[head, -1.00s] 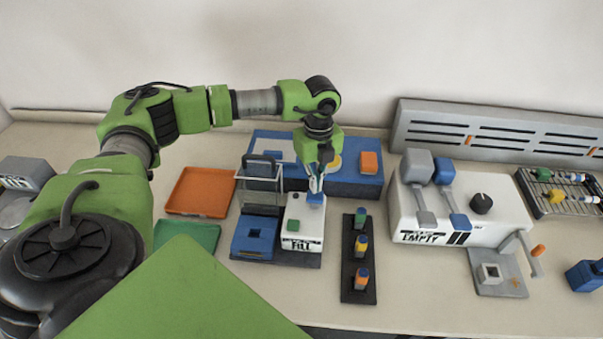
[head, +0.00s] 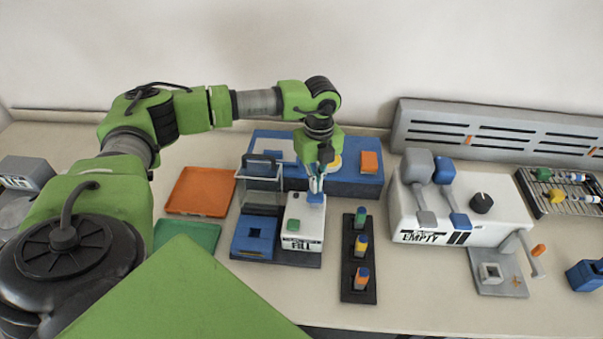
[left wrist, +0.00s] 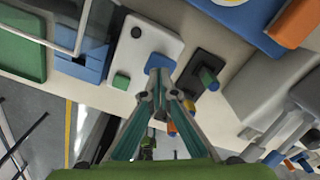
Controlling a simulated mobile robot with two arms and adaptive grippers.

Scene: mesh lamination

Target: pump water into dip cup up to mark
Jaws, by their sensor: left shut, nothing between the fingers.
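A white pump box (head: 303,212) labelled FILL stands mid-table, with a green button (head: 293,225) near its front and a blue button (head: 316,198) near its back right. My left gripper (head: 316,190) is shut and empty, pointing down with its tips at the blue button. I cannot tell whether they press it. The left wrist view shows the tips (left wrist: 160,95) just in front of the blue button (left wrist: 160,63). A clear, framed container (head: 261,185) stands left of the box, behind a blue block (head: 254,236). Its water level and mark cannot be made out. My right gripper is out of view.
A blue platform (head: 350,185) stands behind the pump. A black rack (head: 348,288) with several coloured pegs is to the right, then a white machine (head: 405,220) labelled EMPTY. Orange (head: 200,190) and green (head: 188,236) trays lie left.

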